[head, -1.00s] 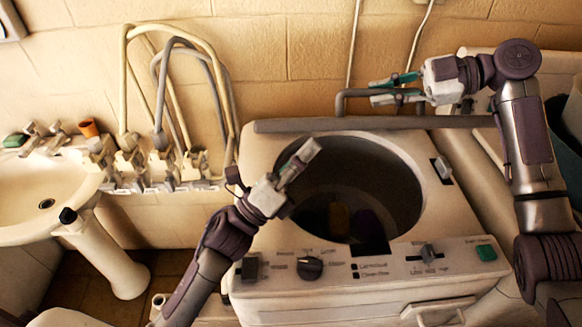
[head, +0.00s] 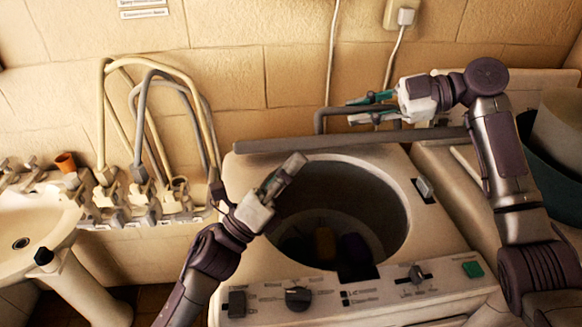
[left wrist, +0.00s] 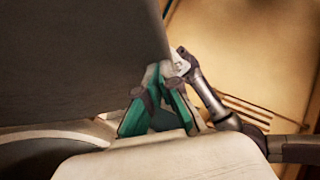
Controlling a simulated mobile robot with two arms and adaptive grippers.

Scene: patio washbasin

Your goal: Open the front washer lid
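The washer (head: 365,298) stands in the middle of the head view. Its round drum opening is uncovered. A long grey bar-like edge (head: 300,145) runs along its back and looks like the lid raised and seen edge-on. In the left wrist view a dark grey panel (left wrist: 70,60) stands above the opening's rim and looks like this lid. My left gripper (head: 290,172) is over the back left of the opening. Its teal fingers (left wrist: 163,75) meet at the tips with nothing visible between them. My right gripper (head: 365,108) is behind the bar with its fingers apart and nothing seen between them.
A control panel with a knob (head: 298,298) is at the front. A sink (head: 35,222) and curved hoses (head: 150,100) are on the left. A dark tub (head: 550,160) is at the right.

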